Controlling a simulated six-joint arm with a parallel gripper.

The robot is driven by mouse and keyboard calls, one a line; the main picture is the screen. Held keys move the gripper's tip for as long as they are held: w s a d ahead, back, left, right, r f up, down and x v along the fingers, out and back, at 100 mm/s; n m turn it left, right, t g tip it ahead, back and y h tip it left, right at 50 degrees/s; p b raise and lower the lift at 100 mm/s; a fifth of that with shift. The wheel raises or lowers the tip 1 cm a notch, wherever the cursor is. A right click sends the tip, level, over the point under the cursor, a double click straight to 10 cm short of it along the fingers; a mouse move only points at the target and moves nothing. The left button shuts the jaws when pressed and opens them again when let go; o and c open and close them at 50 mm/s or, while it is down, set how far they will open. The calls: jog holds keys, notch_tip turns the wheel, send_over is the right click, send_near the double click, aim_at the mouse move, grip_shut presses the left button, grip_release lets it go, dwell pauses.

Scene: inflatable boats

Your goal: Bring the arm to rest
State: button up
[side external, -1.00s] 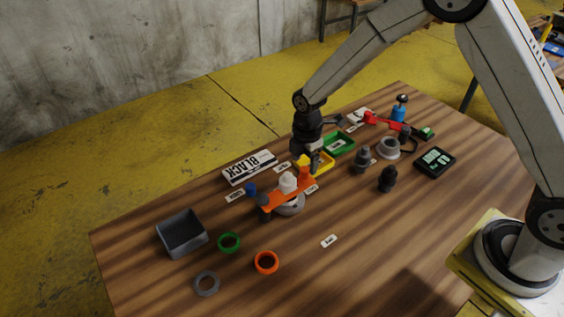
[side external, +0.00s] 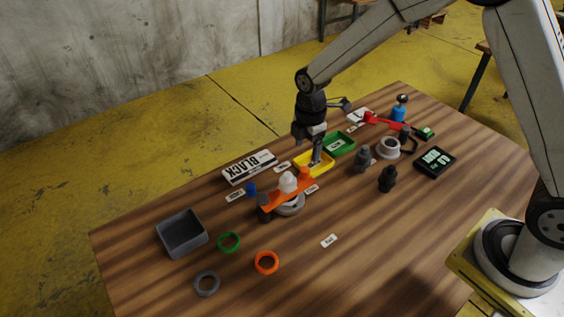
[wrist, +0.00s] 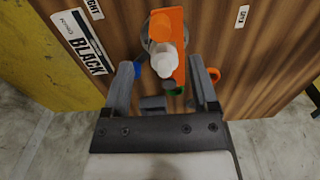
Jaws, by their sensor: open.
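My gripper (side external: 316,160) is above the yellow tray, near the right end of an orange bar in the side view. Its jaws are open and empty. In the wrist view the two fingers of my gripper (wrist: 163,88) stand apart, and the orange bar (wrist: 174,27) with a white knob (wrist: 164,62) shows beyond them. In the side view the orange bar (side external: 277,198) lies over a grey round base (side external: 290,209), with the white knob (side external: 288,182) on it. My gripper appears clear of these parts, though the exact gap is hard to tell.
A yellow tray (side external: 326,172) and green tray (side external: 341,151) are close by. A BLACK sign (side external: 249,167), grey bin (side external: 181,238), green ring (side external: 229,241), orange ring (side external: 266,262), dark fittings (side external: 387,180) and black display (side external: 435,162) stand around. The table's front right is clear.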

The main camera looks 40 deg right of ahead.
jog(key=s+d+r+m+t, duration=0.1)
jog(key=s+d+r+m, duration=0.1)
jog(key=s+m, duration=0.6)
jog(key=s+d+r+m+t, duration=0.1)
jog(key=s+d+r+m, duration=0.2)
jog(key=s+m, duration=0.5)
jog(key=shift+s+d+m+t, duration=0.35)
jog(key=shift+d+m, duration=0.3)
jog(key=shift+m, duration=0.25)
jog(key=shift+w, duration=0.1)
